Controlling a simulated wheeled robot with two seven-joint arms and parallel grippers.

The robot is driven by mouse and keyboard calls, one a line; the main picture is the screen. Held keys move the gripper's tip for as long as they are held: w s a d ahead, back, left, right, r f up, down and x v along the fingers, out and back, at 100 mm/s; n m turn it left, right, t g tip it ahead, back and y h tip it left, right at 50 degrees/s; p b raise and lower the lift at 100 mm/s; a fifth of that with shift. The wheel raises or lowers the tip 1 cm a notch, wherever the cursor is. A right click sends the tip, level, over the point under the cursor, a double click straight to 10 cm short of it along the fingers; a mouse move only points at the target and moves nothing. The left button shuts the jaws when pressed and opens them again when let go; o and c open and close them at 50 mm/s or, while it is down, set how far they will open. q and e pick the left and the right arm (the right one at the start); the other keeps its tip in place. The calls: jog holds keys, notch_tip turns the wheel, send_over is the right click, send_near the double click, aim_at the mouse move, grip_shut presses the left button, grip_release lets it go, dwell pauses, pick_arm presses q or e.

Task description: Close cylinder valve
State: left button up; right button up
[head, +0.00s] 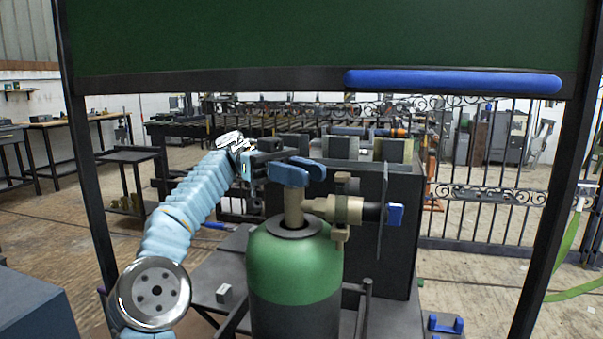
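The cylinder (293,265) stands upright in the middle, green on its shoulder and dark below. A brass valve (293,208) rises from its neck, topped by a blue handle (297,172). A brass fitting (345,209) runs right from the valve and ends at a second blue knob (395,214). My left gripper (270,167) is at the left side of the top blue handle, at about its height. Its dark fingers overlap the handle's left end in the picture; I cannot tell whether they touch it or how far they are apart. My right gripper is out of view.
A dark box-shaped cabinet (402,245) stands close behind the cylinder. A dark frame with a green panel (320,35) and a blue bar (452,81) spans overhead. A wrought-iron gate (480,205) is behind right. Open floor (60,225) lies to the left.

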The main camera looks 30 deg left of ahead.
pick_arm(q)
jog(key=shift+o, duration=0.4)
jog(key=shift+d+n+t, duration=0.1)
jog(key=shift+n+t, duration=0.5)
jog(key=shift+t, duration=0.2)
